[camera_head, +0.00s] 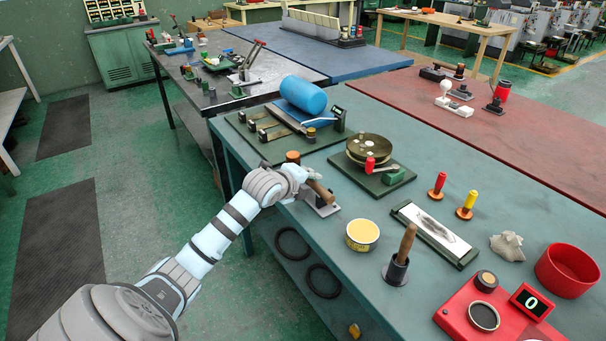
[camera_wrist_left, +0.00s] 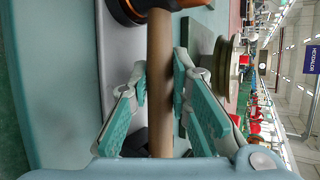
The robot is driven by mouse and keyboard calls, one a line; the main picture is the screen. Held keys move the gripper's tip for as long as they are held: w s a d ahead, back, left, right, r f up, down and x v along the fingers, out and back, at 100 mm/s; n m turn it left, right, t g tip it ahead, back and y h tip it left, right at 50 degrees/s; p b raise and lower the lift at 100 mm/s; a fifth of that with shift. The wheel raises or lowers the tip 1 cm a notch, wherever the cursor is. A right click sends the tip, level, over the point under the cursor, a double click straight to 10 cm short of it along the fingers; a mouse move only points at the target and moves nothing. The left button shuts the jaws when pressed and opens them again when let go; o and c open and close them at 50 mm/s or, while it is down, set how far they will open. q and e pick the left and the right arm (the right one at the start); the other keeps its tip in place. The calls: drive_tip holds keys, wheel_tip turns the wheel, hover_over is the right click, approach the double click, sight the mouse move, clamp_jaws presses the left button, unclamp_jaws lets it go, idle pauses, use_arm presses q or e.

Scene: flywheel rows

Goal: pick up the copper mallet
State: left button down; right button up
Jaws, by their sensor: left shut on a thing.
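The copper mallet has a brown wooden handle (camera_head: 321,192) and an orange-copper head (camera_head: 293,157) that shows just beyond my fingers in the head view. My left gripper (camera_head: 303,178) is shut on the handle at the near left edge of the teal table. In the left wrist view the handle (camera_wrist_left: 160,90) runs upright between the two teal finger pads (camera_wrist_left: 162,80), and part of the copper head (camera_wrist_left: 160,4) shows at the top edge. A grey metal stand (camera_head: 325,209) is under the handle; whether the mallet touches it is unclear. My right gripper is not in view.
A brass disc on a green base (camera_head: 370,150) stands just right of my gripper. A yellow tub (camera_head: 362,235) and a wooden-handled tool in a dark cup (camera_head: 400,258) stand nearer. A blue cylinder (camera_head: 303,95) lies behind. Open floor is at left.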

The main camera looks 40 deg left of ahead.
use_arm(q)
drive_tip(key=shift+r, duration=0.15)
wheel_tip(320, 180, up, 20)
drive_tip(key=p, duration=0.5)
drive_tip(key=c, duration=2.3)
unclamp_jaws()
clamp_jaws()
